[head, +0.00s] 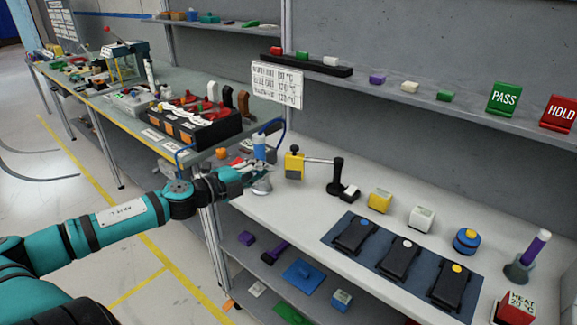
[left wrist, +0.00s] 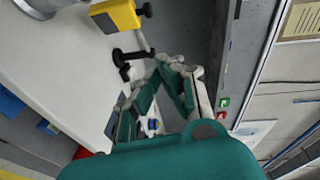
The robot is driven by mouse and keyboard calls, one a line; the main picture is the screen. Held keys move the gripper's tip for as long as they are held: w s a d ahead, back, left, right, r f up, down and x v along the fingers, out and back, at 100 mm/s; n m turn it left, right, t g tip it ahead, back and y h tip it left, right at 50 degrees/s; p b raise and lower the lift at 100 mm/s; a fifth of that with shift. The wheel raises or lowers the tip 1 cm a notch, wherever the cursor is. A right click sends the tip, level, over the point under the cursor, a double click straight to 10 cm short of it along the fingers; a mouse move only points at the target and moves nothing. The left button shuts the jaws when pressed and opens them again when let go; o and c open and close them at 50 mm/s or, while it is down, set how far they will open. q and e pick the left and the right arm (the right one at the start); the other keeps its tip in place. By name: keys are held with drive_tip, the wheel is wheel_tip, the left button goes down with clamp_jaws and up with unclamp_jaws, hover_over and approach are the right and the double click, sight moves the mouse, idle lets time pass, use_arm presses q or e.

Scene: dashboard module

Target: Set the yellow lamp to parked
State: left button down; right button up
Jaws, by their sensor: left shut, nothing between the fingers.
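The yellow lamp (head: 294,166) is a yellow block with a black knob on top. It sits at the left end of a thin rod that runs to a black post (head: 337,172) on the white bench. In the left wrist view the yellow block (left wrist: 118,14) shows at the top, with the black post (left wrist: 122,62) below it. My left gripper (head: 262,172) is left of the lamp, apart from it as far as I can see. My right gripper is not in view.
A blue-and-white bottle-like thing (head: 260,147) stands close by my left gripper. Right of the post are a yellow block (head: 380,200), a pale block (head: 421,218) and a dark mat (head: 332,239) with black pedals. A shelf (head: 420,112) runs above. Bench space in front of the lamp is clear.

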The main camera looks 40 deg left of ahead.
use_arm(q)
drive_tip(key=w+f+p, duration=0.2)
drive_tip(key=w+p, duration=0.1)
drive_tip(key=w, duration=1)
drive_tip(key=shift+w+f+p, duration=0.2)
drive_tip(key=shift+f+p, duration=0.1)
drive_tip(key=shift+f, duration=0.05)
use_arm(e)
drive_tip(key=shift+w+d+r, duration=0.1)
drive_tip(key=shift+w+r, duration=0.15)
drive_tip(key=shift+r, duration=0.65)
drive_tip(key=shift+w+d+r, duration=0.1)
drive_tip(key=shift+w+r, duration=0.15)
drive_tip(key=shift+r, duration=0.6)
use_arm(q)
drive_tip(key=shift+a+y, duration=0.1)
drive_tip(key=shift+y, duration=0.2)
